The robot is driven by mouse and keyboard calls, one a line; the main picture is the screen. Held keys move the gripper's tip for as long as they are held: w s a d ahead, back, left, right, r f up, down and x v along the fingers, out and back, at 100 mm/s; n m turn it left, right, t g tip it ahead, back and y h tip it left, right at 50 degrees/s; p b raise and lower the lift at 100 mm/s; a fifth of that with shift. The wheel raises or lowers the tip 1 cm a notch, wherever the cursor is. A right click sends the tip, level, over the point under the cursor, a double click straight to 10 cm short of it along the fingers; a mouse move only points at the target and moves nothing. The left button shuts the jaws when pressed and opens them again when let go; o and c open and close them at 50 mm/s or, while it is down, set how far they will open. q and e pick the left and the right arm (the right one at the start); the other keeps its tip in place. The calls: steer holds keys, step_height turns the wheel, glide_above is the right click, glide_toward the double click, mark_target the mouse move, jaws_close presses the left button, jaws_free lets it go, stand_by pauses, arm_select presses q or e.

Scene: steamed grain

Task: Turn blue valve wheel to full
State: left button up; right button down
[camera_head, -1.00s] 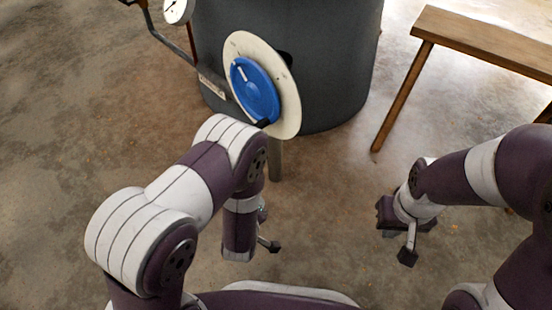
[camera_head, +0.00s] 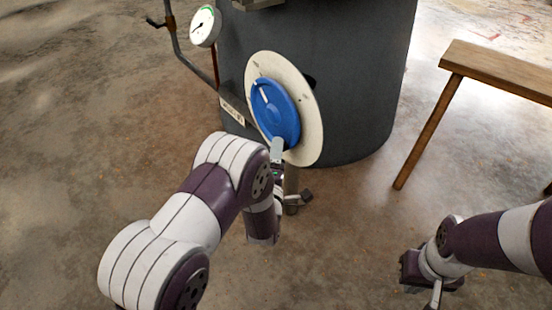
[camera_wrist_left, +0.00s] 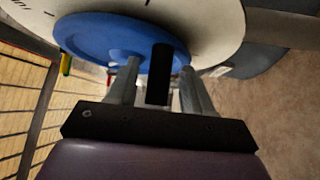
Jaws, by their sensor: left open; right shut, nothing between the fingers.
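The blue valve wheel (camera_head: 283,124) is mounted on a round cream dial plate (camera_head: 308,138) on the side of a dark grey tank. A white mark (camera_head: 263,94) on the wheel points to the upper left. My left gripper (camera_head: 277,151) is at the wheel's lower edge. In the left wrist view, the wheel (camera_wrist_left: 100,35) is at the top, and its black handle (camera_wrist_left: 159,75) stands between the two open grey fingers, with gaps beside it. The dial's lettering is mostly cut off there. My right gripper (camera_head: 414,270) is low at the right, away from the wheel, shut and empty.
The grey tank (camera_head: 365,75) stands on the floor behind the dial. A white gauge (camera_head: 205,26) and a pipe (camera_head: 187,62) are left of the wheel. A wooden bench (camera_head: 500,72) stands at the right. The floor between tank and bench is clear.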

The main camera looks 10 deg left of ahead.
arm_select(q)
steer(key=shift+w+r, duration=0.1)
steer(key=shift+w, duration=0.3)
jaws_close()
